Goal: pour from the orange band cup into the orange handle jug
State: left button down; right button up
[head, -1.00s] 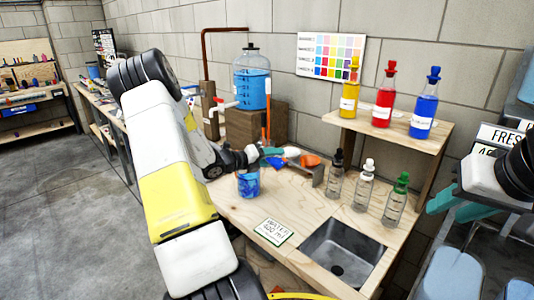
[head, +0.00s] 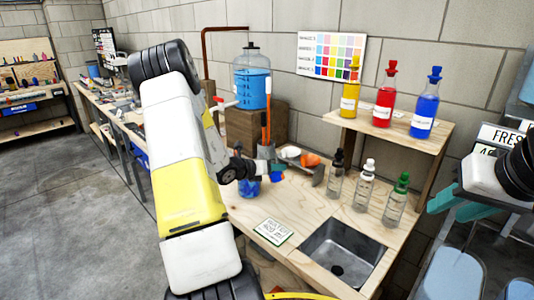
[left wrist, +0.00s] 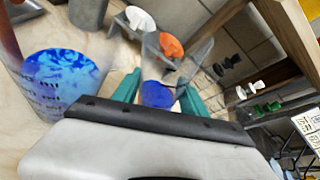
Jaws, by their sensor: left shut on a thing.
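My left gripper (left wrist: 158,95) is shut on a clear cup with blue liquid (left wrist: 157,70), which I take as the orange band cup; its band is not distinct. In the head view the held cup (head: 277,173) is small, just right of a jug with blue contents (head: 249,188). The jug also shows at the left of the left wrist view (left wrist: 55,85), apart from the cup, with dark marks on its wall. Its handle is not visible, and my left arm partly covers it in the head view. My right gripper (head: 458,205) is open and empty at the right.
Behind the cup lie a white piece (head: 290,152) and an orange piece (head: 310,160) by a grey holder. Several stoppered bottles (head: 365,185) stand right of it, near a sink (head: 345,250). A label card (head: 273,232) lies in front. A water tank (head: 252,80) stands behind.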

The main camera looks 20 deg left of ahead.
aim_at(273, 177)
pick_arm(q)
jog(key=shift+d+f+m, duration=0.15)
jog(key=shift+f, duration=0.45)
jog(key=shift+d+f+m, duration=0.1)
jog(key=shift+f+m, duration=0.05)
jog(key=shift+f, duration=0.45)
jog(key=shift+d+f+m+y, duration=0.2)
jog(key=shift+d+m+y, duration=0.05)
jog(key=shift+m+y, duration=0.3)
jog(key=shift+d+f+m+y, duration=0.15)
jog(key=shift+f+m+y, duration=0.15)
jog(key=shift+m+y, duration=0.35)
jog(key=shift+r, duration=2.45)
